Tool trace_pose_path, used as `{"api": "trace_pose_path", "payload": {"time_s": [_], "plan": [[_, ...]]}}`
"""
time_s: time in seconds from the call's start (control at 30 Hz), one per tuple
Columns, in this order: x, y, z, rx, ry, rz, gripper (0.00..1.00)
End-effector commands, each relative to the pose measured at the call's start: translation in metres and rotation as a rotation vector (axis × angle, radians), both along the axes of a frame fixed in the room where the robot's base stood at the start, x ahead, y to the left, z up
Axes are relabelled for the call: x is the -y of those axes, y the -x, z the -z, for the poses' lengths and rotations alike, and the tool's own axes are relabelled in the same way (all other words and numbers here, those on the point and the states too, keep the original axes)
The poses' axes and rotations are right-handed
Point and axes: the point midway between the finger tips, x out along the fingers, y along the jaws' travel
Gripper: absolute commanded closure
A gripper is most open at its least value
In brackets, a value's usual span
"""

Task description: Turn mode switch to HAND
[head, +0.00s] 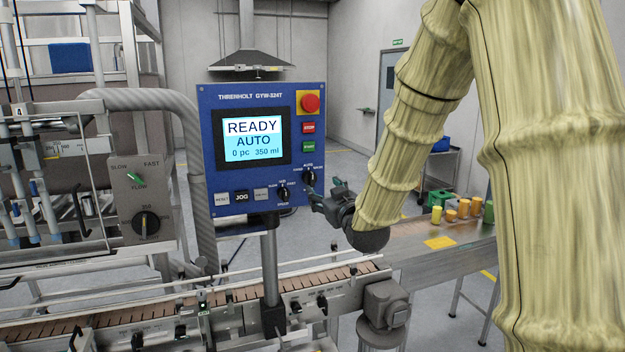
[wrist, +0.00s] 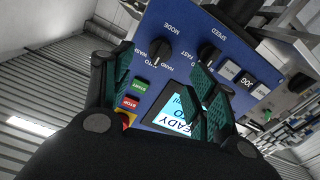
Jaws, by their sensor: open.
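The mode switch (head: 309,178) is a black rotary knob on the blue control panel (head: 228,165), low on its right side. In the wrist view the mode switch (wrist: 160,50) shows upside down, with MODE, HAND and AUTO lettering around it; its exact pointer position is hard to tell. The display (head: 252,140) reads READY, AUTO, 0 pc, 350 ml. My gripper (head: 324,191) is just right of and below the switch. In the wrist view my gripper (wrist: 165,62) is open and empty, with the switch between its fingers; no contact is visible.
The speed knob (head: 283,194) sits close to the mode switch, left and lower. The red emergency stop (head: 309,103), red stop button (head: 308,128) and green start button (head: 308,147) are above it. The conveyor (head: 190,305) runs below the panel.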

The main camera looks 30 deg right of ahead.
Motion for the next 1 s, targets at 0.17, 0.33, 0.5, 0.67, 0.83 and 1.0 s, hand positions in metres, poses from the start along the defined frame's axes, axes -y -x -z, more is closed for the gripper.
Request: {"api": "trace_pose_path", "payload": {"time_s": [0.17,0.33,0.5,0.67,0.83,1.0], "plan": [[0.005,-0.020,-0.002,-0.002,0.000,-0.001,0.42],[0.010,-0.043,-0.002,-0.003,-0.001,0.000,0.42],[0.015,-0.065,-0.001,-0.004,-0.001,0.000,0.42],[0.019,-0.083,-0.001,-0.003,-0.001,0.000,0.42],[0.022,-0.095,0.000,-0.002,-0.001,-0.001,0.42],[0.023,-0.099,0.001,-0.002,-0.001,-0.001,0.42]]}}
